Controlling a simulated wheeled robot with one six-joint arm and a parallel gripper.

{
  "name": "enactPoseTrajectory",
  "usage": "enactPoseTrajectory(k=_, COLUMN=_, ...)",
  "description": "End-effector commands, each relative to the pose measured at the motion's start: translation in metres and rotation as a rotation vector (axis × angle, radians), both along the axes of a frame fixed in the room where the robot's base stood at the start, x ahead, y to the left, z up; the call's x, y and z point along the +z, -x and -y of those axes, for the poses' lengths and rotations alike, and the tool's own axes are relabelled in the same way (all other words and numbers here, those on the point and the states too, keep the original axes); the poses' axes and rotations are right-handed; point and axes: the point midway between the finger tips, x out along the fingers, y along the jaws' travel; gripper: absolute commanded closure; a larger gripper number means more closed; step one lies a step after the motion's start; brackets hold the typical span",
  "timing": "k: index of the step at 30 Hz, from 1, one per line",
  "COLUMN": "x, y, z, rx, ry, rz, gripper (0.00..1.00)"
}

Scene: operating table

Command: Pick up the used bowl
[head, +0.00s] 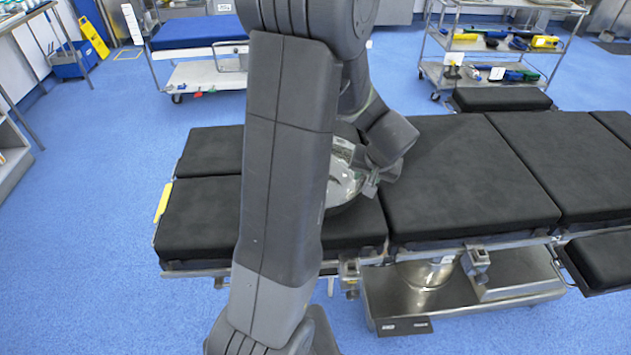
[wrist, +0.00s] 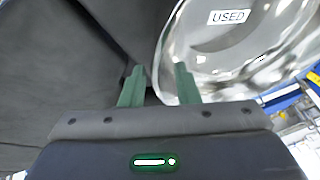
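The used bowl (wrist: 215,65) is a shiny metal bowl with a white "USED" label inside, filling the upper right of the wrist view. In the head view the bowl (head: 342,185) sits on the black table padding, its left part hidden behind my arm. My gripper (wrist: 160,72) is at the bowl's near left rim. Its two green fingers are apart, with the left finger outside the bowl and the right finger overlapping its inside. The rim runs between them, with a visible gap. In the head view my gripper (head: 372,185) is at the bowl's right side.
The operating table (head: 470,185) has black padded sections, with metal rails along its front edge. A cart with a blue top (head: 200,32) stands behind it at left. A shelved cart (head: 500,45) with tools stands at back right. Blue floor (head: 90,200) is clear at left.

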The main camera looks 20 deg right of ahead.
Motion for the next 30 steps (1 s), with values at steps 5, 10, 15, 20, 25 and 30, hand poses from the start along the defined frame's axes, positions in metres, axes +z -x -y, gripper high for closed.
enactPoseTrajectory(k=5, x=-0.020, y=-0.011, z=-0.001, rx=0.001, ry=-0.003, rz=-0.004, gripper=0.72)
enactPoseTrajectory(k=10, x=-0.036, y=-0.019, z=0.000, rx=0.002, ry=-0.001, rz=-0.001, gripper=0.72)
enactPoseTrajectory(k=15, x=-0.042, y=-0.022, z=0.000, rx=0.000, ry=-0.001, rz=-0.001, gripper=0.72)
enactPoseTrajectory(k=20, x=-0.041, y=-0.022, z=0.000, rx=0.000, ry=-0.001, rz=-0.001, gripper=0.72)
enactPoseTrajectory(k=25, x=-0.041, y=-0.021, z=0.000, rx=0.000, ry=-0.001, rz=-0.001, gripper=1.00)
enactPoseTrajectory(k=30, x=-0.041, y=-0.021, z=0.000, rx=0.000, ry=0.000, rz=0.000, gripper=1.00)
